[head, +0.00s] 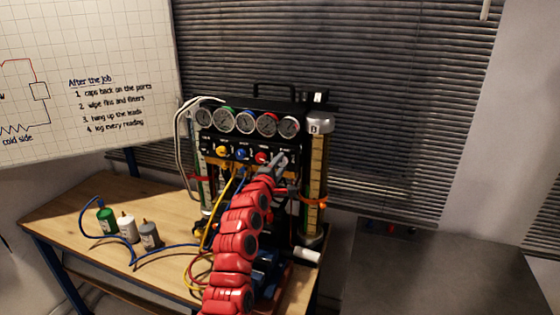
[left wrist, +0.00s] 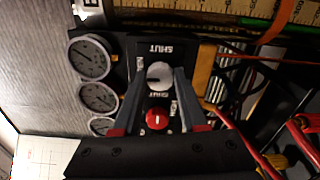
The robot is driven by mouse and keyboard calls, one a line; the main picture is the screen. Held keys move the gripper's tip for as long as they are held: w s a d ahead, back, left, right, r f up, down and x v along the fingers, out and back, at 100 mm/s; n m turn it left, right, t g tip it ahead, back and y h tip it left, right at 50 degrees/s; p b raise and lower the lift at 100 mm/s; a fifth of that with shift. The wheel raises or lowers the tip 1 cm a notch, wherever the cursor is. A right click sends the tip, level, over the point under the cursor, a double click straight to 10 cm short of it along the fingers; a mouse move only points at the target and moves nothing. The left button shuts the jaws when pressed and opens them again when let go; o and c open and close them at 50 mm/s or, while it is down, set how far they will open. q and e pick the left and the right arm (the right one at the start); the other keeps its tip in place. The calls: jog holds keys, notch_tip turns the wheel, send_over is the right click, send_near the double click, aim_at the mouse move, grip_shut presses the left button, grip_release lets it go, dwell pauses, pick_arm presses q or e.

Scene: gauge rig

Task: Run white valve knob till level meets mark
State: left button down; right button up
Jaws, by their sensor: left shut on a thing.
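The white valve knob (left wrist: 160,75) shows in the left wrist view on a black panel marked SHUT, between my left gripper's fingertips (left wrist: 159,76). The gripper is shut on it. In the head view my left gripper (head: 278,165) reaches the right end of the rig's knob row and largely hides that knob. Cylinder B (head: 318,165) stands upright at the rig's right side, with a yellowish scale and an orange band (head: 313,202) around it. The scale (left wrist: 200,7) and orange band (left wrist: 281,20) also show in the left wrist view. I cannot make out the liquid level.
A red knob (left wrist: 157,119) sits close beside the white one. Several gauges (head: 245,121) line the rig above the knobs. Hoses (head: 210,225) hang in front. Small bottles (head: 126,226) stand on the wooden table (head: 75,218) at left.

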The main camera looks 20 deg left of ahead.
pick_arm(q)
jog(key=shift+f, duration=0.1)
dwell(0.4)
jog(key=shift+c, duration=2.2)
grip_release()
jog(key=shift+s, duration=0.1)
jog(key=s+b, duration=0.5)
jog(key=s, duration=1.2)
jog(key=shift+a+b, duration=0.25)
jog(key=shift+b, duration=0.15)
